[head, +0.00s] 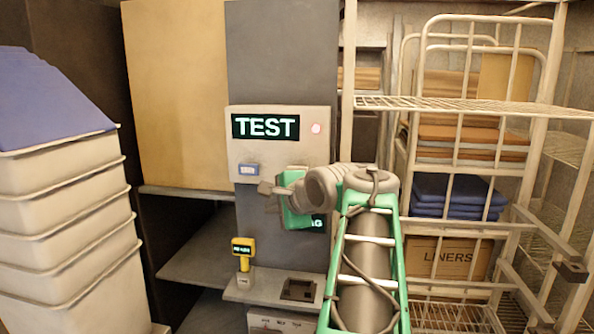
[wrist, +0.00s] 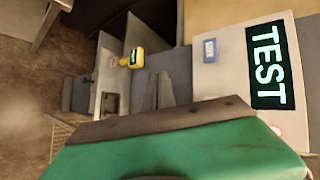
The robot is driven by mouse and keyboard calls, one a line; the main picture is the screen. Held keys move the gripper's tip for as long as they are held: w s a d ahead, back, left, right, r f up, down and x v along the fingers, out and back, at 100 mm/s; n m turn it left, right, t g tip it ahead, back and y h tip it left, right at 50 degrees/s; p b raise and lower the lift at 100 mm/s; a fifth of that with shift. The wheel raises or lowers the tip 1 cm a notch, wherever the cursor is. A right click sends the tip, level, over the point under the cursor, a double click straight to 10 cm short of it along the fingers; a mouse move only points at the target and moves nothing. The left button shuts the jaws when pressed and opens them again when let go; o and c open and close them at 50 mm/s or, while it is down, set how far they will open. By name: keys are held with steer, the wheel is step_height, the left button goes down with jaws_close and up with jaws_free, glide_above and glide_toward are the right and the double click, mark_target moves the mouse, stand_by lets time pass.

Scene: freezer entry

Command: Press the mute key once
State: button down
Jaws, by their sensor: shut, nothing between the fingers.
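A pale panel (head: 235,141) on the dark grey column carries a black display reading "TEST" (head: 265,127), which also shows turned sideways in the wrist view (wrist: 267,66). A small blue key (head: 248,169) sits at the panel's lower left; its lettering is too small to read, so I cannot confirm that it is the mute key. It also shows in the wrist view (wrist: 210,50). My gripper (head: 266,187) is shut and empty, appearing just below and right of the blue key in the head view. Its fingers (wrist: 157,90) appear apart from the key in the wrist view.
A round pinkish light (head: 316,128) is right of the display. A yellow handheld device (head: 243,251) stands on a ledge (head: 262,296) below. Stacked pale bins (head: 65,220) stand left, and a wire rack (head: 470,105) stands right. My arm partly hides a lower display.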

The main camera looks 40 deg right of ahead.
steer(key=d+r+m, duration=0.1)
steer(key=s+d+r, duration=0.1)
steer(key=d+r+m, duration=0.1)
steer(key=d, duration=0.1)
steer(key=shift+s+r+m+t+h, duration=0.3)
steer(key=shift+r+t, duration=0.05)
steer(key=shift+t, duration=0.05)
steer(key=shift+w+d, duration=0.1)
steer(key=w+d+p, duration=0.4)
steer(key=w+d, duration=0.1)
steer(key=d, duration=0.1)
steer(key=shift+d, duration=0.35)
steer(key=shift+w+d+r+p, duration=0.1)
steer(key=shift+w+p, duration=0.05)
steer(key=shift+p, duration=0.4)
stand_by(1.0)
steer(key=shift+w+d+p, duration=0.2)
steer(key=shift+d+p, duration=0.05)
steer(key=shift+p, duration=0.05)
